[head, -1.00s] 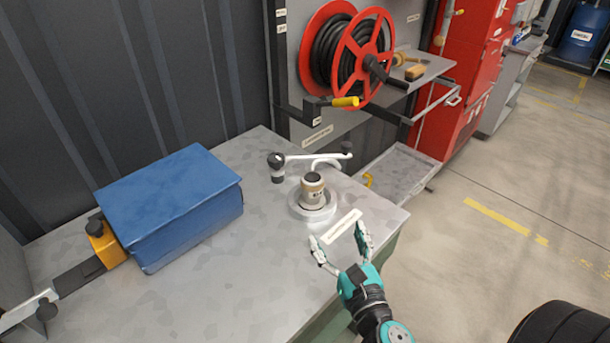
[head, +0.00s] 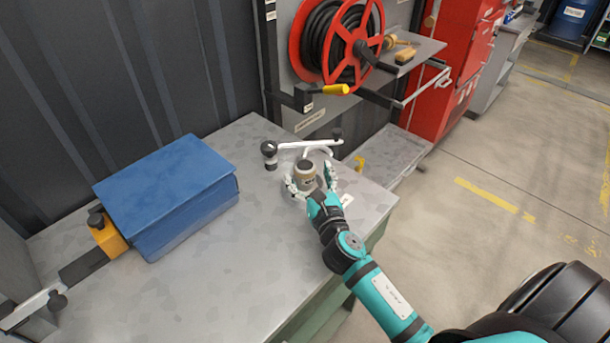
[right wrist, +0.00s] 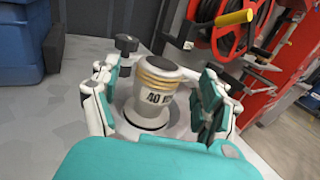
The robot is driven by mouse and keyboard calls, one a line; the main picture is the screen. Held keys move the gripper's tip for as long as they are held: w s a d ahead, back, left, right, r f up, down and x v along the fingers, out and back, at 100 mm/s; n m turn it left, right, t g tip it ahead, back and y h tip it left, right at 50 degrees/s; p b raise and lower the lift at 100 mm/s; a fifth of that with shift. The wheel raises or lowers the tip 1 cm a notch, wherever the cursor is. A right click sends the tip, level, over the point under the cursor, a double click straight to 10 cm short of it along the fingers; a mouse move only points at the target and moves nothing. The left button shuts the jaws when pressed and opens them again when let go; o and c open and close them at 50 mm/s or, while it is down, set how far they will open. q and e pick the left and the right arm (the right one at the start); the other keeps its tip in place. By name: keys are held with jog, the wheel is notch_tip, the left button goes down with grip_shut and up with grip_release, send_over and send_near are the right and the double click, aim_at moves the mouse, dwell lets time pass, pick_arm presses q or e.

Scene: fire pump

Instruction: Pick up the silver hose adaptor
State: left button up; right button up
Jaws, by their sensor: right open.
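The silver hose adaptor (head: 306,173), a short cylinder with a dark top, stands upright on a round base on the grey workbench. In the right wrist view the adaptor (right wrist: 156,88) shows brass-coloured rings and a label reading "40". My right gripper (head: 311,182) is open, with one finger on each side of the adaptor. In the right wrist view the fingers of the right gripper (right wrist: 155,100) show gaps to the adaptor's sides. My left gripper is not in view.
A white lever with a black knob (head: 269,149) stands just behind the adaptor. A blue box (head: 165,190) sits left on the workbench (head: 215,270). A red hose reel (head: 351,45) hangs behind, with a yellow handle (head: 336,89).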

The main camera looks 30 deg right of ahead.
jog(key=w, duration=0.3)
jog(key=shift+w+d, duration=0.25)
jog(key=shift+d, duration=0.05)
jog(key=c, duration=1.6)
